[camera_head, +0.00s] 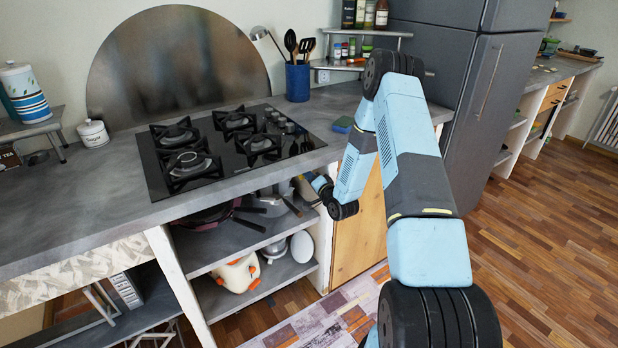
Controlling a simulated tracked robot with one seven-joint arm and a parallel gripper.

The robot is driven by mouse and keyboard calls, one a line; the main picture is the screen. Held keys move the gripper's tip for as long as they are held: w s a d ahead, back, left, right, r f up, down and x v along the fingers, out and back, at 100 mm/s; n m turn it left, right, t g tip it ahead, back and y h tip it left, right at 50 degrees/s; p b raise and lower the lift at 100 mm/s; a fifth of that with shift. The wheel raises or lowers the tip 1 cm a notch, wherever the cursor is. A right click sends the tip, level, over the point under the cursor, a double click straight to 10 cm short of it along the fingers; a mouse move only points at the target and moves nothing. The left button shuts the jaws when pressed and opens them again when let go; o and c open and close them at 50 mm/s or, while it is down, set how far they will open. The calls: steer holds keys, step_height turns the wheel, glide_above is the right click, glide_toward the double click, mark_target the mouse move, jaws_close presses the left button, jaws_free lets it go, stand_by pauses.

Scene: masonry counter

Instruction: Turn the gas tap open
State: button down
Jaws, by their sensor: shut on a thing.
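My gripper (315,180) is at the right end of the open shelf under the hob, just below the counter's front edge. It points left into the shelf opening beside the wooden cabinet door. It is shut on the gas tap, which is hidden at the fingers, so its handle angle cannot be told. My light-blue arm reaches down to it from the right. The black gas hob (222,140) with several burners is set in the counter above and to the left.
Pans (215,214) and other cookware crowd the upper shelf near my gripper. An orange-and-white pot (238,272) stands on the lower shelf. The wooden cabinet door (357,232) is close on the right. A blue utensil holder (298,82) stands behind the hob. The floor at right is clear.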

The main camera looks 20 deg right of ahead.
steer(key=shift+s+f, duration=0.15)
steer(key=shift+f, duration=0.15)
steer(key=c, duration=1.4)
jaws_free()
steer(key=o, duration=0.3)
steer(key=shift+r, duration=0.15)
steer(key=v, duration=1.3)
steer(key=shift+s+d, duration=0.15)
steer(key=shift+s, duration=0.1)
